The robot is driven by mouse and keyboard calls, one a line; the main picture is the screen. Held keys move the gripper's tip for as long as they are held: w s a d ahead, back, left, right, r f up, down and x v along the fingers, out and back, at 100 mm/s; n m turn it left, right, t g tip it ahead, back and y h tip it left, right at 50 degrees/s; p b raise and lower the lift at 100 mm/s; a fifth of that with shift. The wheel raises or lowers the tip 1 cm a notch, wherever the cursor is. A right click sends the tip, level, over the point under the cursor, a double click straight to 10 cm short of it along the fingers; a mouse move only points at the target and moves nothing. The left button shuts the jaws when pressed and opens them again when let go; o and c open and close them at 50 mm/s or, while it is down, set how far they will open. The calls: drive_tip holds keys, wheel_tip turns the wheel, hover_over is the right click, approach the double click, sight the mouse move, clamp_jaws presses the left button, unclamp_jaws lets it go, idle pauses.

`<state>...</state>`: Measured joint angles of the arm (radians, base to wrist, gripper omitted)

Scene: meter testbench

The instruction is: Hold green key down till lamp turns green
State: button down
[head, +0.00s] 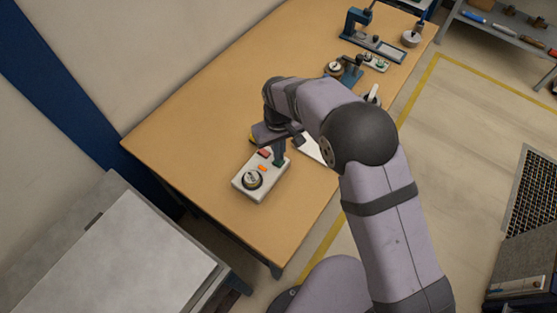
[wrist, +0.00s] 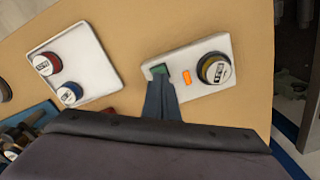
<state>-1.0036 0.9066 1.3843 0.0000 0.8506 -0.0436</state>
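The white meter box (head: 245,188) lies near the front edge of the table and also shows in the wrist view (wrist: 210,92). It carries a round dial (head: 252,179), an orange lit lamp (head: 262,168) and a red key (head: 264,153). The lamp is orange in the wrist view too (wrist: 187,77). The green key (wrist: 158,70) is at the box's end, just past my fingertips. My gripper (wrist: 160,86) points down at it, fingers together and nothing held between them. The tips overlap the key's edge; whether they press it down I cannot tell. The red key is hidden in the wrist view.
A white panel with two dials (wrist: 84,58) lies beside the box, partly behind my arm in the head view. Further back on the table (head: 190,135) stand a dial stand (head: 350,72) and a blue press-like fixture (head: 375,42). The table's left part is clear.

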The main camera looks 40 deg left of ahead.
drive_tip(key=shift+f, duration=0.2)
drive_tip(key=shift+f+b, duration=0.3)
drive_tip(key=shift+f, duration=0.05)
drive_tip(key=shift+f, duration=0.35)
drive_tip(key=shift+r, duration=0.15)
idle(0.5)
drive_tip(key=shift+r+p, duration=2)
drive_tip(key=shift+r, duration=0.95)
